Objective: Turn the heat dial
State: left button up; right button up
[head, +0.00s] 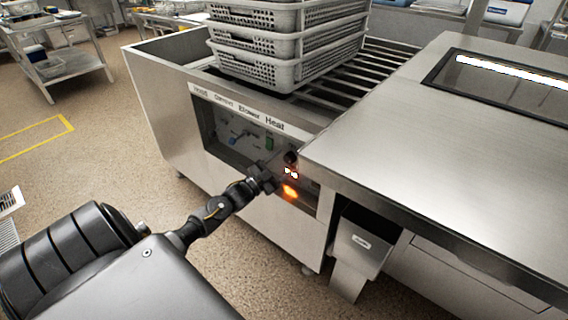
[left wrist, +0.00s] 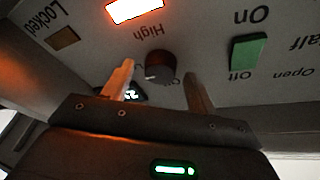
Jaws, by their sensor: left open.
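The heat dial (left wrist: 160,66) is a dark round knob with a pale mark, on a grey panel beside the word High in the left wrist view, where the lettering is upside down. My left gripper (left wrist: 158,84) is open, with one finger on each side of the dial. I cannot tell whether either finger touches it. In the head view my left gripper (head: 272,172) is at the control panel (head: 215,137), below the Heat label, and I cannot make the dial out clearly there. My right gripper is out of view.
Stacked grey baskets (head: 285,45) stand above the panel. A steel counter (head: 430,140) juts out on the right. Open floor lies left.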

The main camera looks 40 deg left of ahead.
pick_arm(q)
jog(key=v, duration=1)
jog(key=shift+p, duration=0.35)
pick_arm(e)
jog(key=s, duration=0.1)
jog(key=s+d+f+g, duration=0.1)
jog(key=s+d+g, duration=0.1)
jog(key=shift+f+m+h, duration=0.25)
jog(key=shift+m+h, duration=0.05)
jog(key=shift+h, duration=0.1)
